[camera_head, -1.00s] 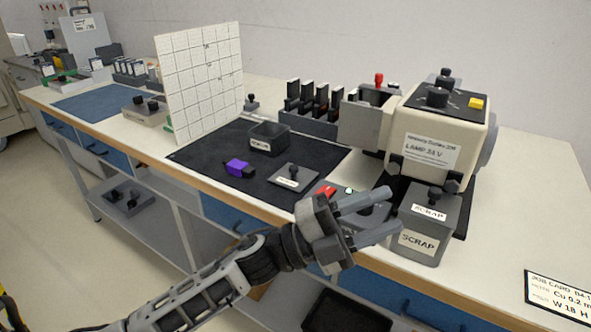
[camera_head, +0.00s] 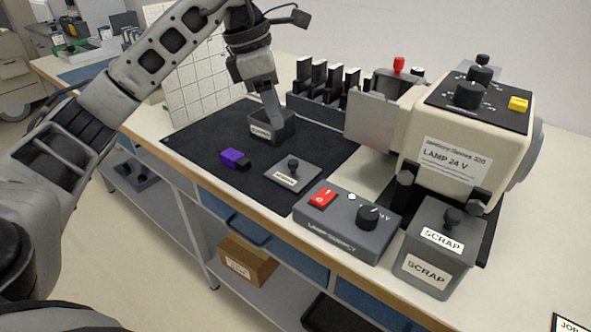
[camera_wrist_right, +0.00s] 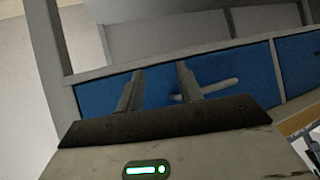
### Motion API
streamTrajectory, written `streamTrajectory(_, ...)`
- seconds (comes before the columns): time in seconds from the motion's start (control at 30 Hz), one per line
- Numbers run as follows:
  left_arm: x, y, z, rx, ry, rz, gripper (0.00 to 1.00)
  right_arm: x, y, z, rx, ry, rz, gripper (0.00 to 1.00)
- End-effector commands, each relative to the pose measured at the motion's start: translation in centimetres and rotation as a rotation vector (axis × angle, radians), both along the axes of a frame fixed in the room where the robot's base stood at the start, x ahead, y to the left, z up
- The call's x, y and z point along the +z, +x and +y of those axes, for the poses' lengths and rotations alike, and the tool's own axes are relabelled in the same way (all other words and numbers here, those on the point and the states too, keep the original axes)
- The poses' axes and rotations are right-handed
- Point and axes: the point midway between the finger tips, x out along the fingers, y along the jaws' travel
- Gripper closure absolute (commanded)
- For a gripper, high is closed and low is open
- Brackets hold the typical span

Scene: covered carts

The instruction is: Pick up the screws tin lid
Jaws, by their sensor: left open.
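The screws tin lid (camera_head: 291,175) is a flat grey square plate with a black knob and a small white label. It lies on the dark mat (camera_head: 215,150), in front of an open dark tin (camera_head: 286,131) with a white label, too small to read surely. My left gripper (camera_head: 273,112) points down over the tin, apart from the lid, with a finger at or inside its opening; exact contact is unclear. It is open. In the right wrist view my right gripper (camera_wrist_right: 160,72) has its fingers apart and empty, before blue drawer fronts.
A purple block-like item (camera_head: 234,158) lies left of the lid. A grey control box (camera_head: 345,228) with a red switch stands at the front right, beside a lidded SCRAP box (camera_head: 430,268) and the cream lamp machine (camera_head: 455,150). A white grid panel (camera_head: 190,85) stands behind left.

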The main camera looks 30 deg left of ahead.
Motion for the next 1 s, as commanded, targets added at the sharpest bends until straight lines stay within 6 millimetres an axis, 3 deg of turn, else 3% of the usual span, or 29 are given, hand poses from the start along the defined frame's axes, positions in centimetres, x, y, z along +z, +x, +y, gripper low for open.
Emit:
streamTrajectory(0.1, -2.7, 0.4, -0.6, -0.002, -0.001, 0.005, 0.55, -0.3, -0.5, 0.0, 0.001, 0.0, 0.012, 0.64)
streamTrajectory(0.23, -4.8, 0.8, -1.1, -0.003, -0.002, 0.003, 0.55, -0.3, -0.5, 0.0, 0.002, -0.001, 0.012, 0.64)
streamTrajectory(0.47, -6.4, 1.1, -1.4, -0.003, -0.003, 0.0, 0.55, -0.1, -0.4, -0.1, 0.003, -0.002, 0.009, 0.64)
streamTrajectory(0.8, -10.7, 1.9, -2.1, -0.004, -0.004, 0.002, 0.55, 0.5, -0.2, -0.1, 0.004, -0.014, 0.005, 0.64)
streamTrajectory(1.0, -11.2, 2.1, -2.1, -0.002, -0.003, -0.002, 0.55, 0.2, -0.3, -0.2, 0.005, -0.015, 0.008, 0.64)
